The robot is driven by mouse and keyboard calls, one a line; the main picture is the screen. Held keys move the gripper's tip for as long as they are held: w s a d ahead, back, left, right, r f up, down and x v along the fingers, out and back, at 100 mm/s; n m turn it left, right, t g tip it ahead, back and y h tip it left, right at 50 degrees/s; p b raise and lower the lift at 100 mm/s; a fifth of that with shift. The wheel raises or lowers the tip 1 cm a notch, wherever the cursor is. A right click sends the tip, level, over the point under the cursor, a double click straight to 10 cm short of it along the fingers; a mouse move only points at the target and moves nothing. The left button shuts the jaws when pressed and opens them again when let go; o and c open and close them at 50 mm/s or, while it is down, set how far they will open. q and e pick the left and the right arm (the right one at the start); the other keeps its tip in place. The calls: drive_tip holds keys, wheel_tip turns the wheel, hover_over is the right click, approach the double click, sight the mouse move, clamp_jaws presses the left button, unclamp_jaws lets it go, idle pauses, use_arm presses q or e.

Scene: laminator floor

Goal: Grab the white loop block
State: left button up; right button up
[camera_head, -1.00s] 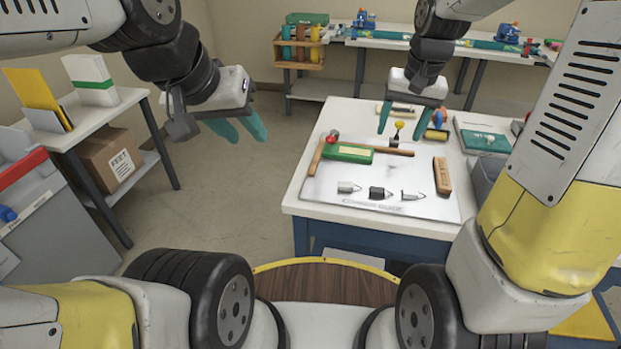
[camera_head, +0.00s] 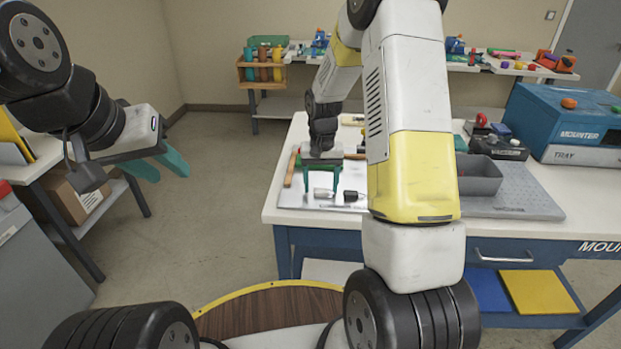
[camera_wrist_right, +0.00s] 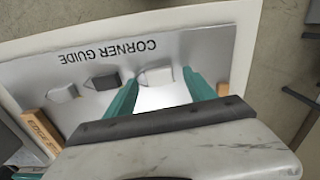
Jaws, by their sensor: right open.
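A small white block with a pointed end (camera_wrist_right: 156,77) lies on the grey corner guide plate (camera_wrist_right: 200,45) in the right wrist view. A dark block (camera_wrist_right: 103,82) and another whitish block (camera_wrist_right: 62,93) lie in a row beside it. I cannot tell from their shape which white one is the loop block. My right gripper (camera_wrist_right: 161,79) is open, its teal fingers either side of the nearest white block; contact is unclear. In the head view this white block (camera_head: 322,193) shows below the right gripper (camera_head: 321,188). My left gripper (camera_head: 170,174) is open and empty over the floor.
A wooden block (camera_wrist_right: 40,131) lies on the plate. The head view shows a grey bin (camera_head: 480,178) and a blue mounter (camera_head: 570,125) on the table's right. My right arm hides part of the plate. A back table holds several coloured things.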

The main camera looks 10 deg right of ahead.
drive_tip(key=shift+f, duration=0.55)
clamp_jaws()
